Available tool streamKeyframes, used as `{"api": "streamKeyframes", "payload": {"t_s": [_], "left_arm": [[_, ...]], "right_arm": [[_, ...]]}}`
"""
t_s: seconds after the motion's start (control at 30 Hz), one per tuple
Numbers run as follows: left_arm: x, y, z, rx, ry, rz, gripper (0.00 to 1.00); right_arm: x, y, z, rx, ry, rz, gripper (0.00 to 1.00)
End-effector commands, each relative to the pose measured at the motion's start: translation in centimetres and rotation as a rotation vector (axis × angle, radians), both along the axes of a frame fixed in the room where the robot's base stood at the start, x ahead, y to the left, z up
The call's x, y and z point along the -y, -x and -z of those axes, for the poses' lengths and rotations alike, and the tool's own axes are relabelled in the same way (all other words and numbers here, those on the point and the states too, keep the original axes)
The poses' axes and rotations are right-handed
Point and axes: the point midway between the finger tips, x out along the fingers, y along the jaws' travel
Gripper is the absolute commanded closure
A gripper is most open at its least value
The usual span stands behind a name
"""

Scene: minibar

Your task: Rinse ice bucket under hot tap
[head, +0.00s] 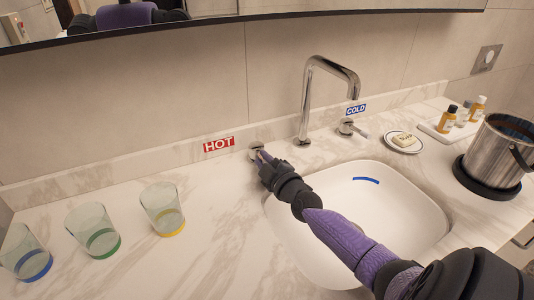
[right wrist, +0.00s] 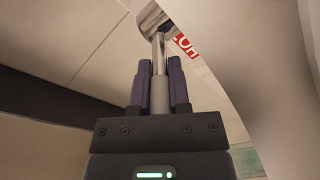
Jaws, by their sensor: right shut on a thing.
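My right gripper (head: 264,158) is at the hot tap handle (head: 256,148), below the red HOT label (head: 219,144). In the right wrist view its fingers (right wrist: 160,90) are shut on the metal lever (right wrist: 159,55) of that handle. My left gripper is not in view.
Glasses with blue (head: 27,253), green (head: 92,230) and yellow (head: 163,208) bands stand at the left. The cold tap (head: 347,127), a soap dish (head: 402,143) and small bottles (head: 447,119) on a tray are to the right. My right arm crosses the sink.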

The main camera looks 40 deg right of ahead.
Motion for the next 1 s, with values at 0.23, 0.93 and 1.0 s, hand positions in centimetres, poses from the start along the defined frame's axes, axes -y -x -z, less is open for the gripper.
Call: {"api": "streamKeyframes", "payload": {"t_s": [0.23,0.93,1.0], "left_arm": [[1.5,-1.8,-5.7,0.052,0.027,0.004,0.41],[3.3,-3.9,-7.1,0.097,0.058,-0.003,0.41],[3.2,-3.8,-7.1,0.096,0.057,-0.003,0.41]], "right_arm": [[-1.3,-0.6,-0.9,-0.004,-0.011,0.172,1.00],[-2.8,-2.1,0.2,-0.006,-0.004,0.519,1.00],[-2.8,-2.2,0.2,-0.006,-0.004,0.526,1.00]]}}
